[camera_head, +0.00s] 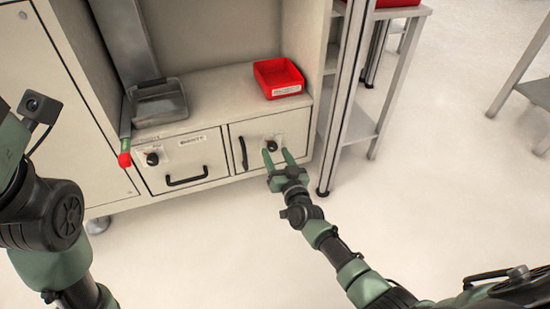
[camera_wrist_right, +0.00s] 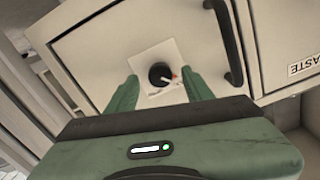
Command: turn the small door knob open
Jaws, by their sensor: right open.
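The small black door knob (camera_wrist_right: 161,74) sits on a pale square plate on a cream cabinet door; an orange mark shows on it. In the head view the knob (camera_head: 272,145) is on the right lower door (camera_head: 258,134). My right gripper (camera_head: 276,155) is open, its two green fingers pointing at the door with the knob between them. In the right wrist view the fingers (camera_wrist_right: 160,90) stand either side of the knob, apart from it. Whether the tips reach knob depth I cannot tell. The door looks closed. My left gripper is out of view; only my left arm shows.
The door has a black handle (camera_head: 244,153). A neighbouring drawer front (camera_head: 187,160) has its own knob (camera_head: 152,159) and handle. A red bin (camera_head: 279,78) and a grey tray (camera_head: 158,102) sit above. A metal rack (camera_head: 350,125) stands close right. The floor in front is clear.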

